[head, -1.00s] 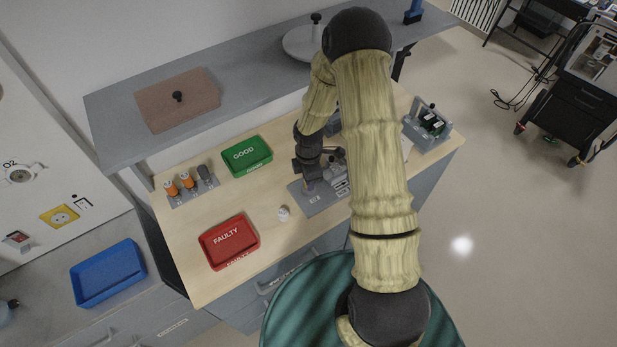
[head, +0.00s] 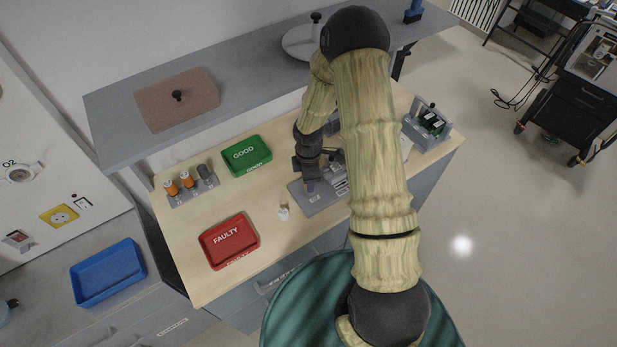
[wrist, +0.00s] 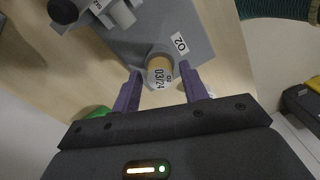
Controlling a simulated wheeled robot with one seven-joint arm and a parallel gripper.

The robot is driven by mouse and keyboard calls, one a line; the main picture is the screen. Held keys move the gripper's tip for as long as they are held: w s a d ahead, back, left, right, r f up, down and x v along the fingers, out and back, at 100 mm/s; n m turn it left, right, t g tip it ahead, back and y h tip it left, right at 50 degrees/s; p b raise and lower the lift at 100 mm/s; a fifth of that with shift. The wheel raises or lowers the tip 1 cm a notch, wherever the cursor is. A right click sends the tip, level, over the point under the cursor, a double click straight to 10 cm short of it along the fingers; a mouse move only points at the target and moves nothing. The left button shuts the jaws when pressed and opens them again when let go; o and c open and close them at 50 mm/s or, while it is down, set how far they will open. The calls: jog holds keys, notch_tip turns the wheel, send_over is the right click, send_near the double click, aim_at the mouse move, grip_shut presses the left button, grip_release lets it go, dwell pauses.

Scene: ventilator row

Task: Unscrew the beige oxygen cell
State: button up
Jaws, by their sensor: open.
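The beige oxygen cell (wrist: 160,73), marked 03/24, shows in the wrist view at the edge of a grey fixture plate (wrist: 150,32) beside an O2 label. My gripper (wrist: 160,88) is open, with its two purple fingers on either side of the cell's near end. I cannot tell whether the fingers touch it. In the head view my gripper (head: 309,184) is low over the left part of the grey plate (head: 322,201); the cell is mostly hidden there by the gripper.
A red FAULTY tray (head: 230,258) and a green GOOD tray (head: 247,172) stand to the left. A rack (head: 192,196) holds orange and grey cells. A small white item (head: 284,213) lies beside the plate. A grey shelf (head: 240,83) runs above the bench's back.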

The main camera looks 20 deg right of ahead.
jog(key=m+b, duration=0.1)
jog(key=m, duration=0.3)
jog(key=shift+f+m, duration=0.1)
jog(key=shift+m, duration=0.2)
jog(key=m, duration=0.3)
jog(key=shift+m+b, duration=0.3)
jog(key=shift+m, duration=0.1)
jog(key=m, duration=0.4)
jog(key=shift+m+b, duration=0.3)
jog(key=shift+b, duration=0.1)
jog(key=m, duration=0.3)
jog(key=shift+m, duration=0.4)
